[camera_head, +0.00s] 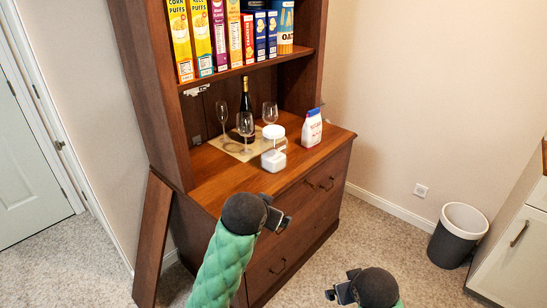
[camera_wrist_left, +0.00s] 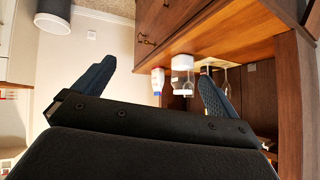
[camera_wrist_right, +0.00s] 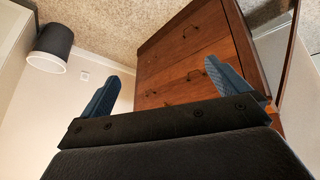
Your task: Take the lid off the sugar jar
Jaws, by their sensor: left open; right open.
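The sugar jar (camera_head: 273,158) stands upright on the hutch counter, clear glass with white contents low inside. Its round white lid (camera_head: 274,131) is on top. In the left wrist view, which is upside down, the jar (camera_wrist_left: 182,62) and lid (camera_wrist_left: 184,92) show between my fingers, farther off. My left gripper (camera_head: 279,221) is open and empty, in front of the counter and apart from the jar. My right gripper (camera_head: 340,292) is open and empty, lower and farther right, facing the drawers in its wrist view.
A white, red and blue bag (camera_head: 311,129) stands right of the jar. Wine glasses (camera_head: 246,124) and a dark bottle (camera_head: 246,98) stand behind it on a mat. Cereal boxes (camera_head: 219,35) fill the shelf above. The counter's front left (camera_head: 212,180) is clear. A bin (camera_head: 458,234) stands right.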

